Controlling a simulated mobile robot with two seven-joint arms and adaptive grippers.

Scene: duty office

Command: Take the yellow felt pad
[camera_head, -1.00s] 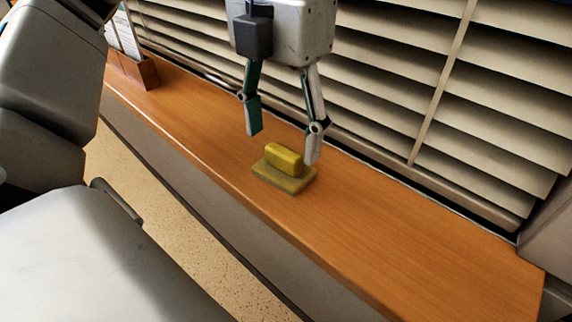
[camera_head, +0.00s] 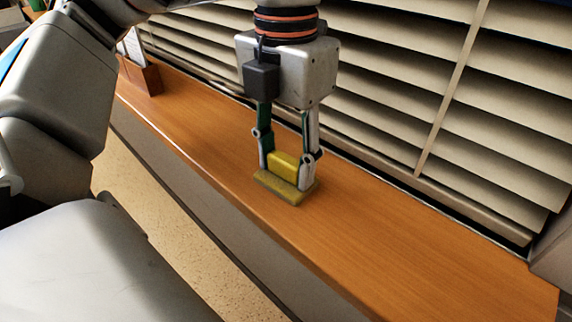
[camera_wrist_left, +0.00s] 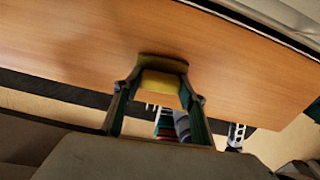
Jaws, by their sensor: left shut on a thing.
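The yellow felt pad (camera_head: 284,165) has a bright yellow block-shaped top on a flat, darker olive-yellow base (camera_head: 280,190). It rests on the wooden sill. My left gripper (camera_head: 286,172) points straight down, with one finger on each side of the yellow block, and is shut on it. In the left wrist view the yellow block (camera_wrist_left: 160,82) sits between the two fingertips, with the darker base (camera_wrist_left: 162,62) behind it. My right gripper is not in view.
The long wooden sill (camera_head: 400,240) is bare to the right of the pad. Window blinds (camera_head: 400,90) run close behind it. A wooden holder with papers (camera_head: 140,76) stands at the sill's far left end. Speckled floor (camera_head: 150,220) lies below the front edge.

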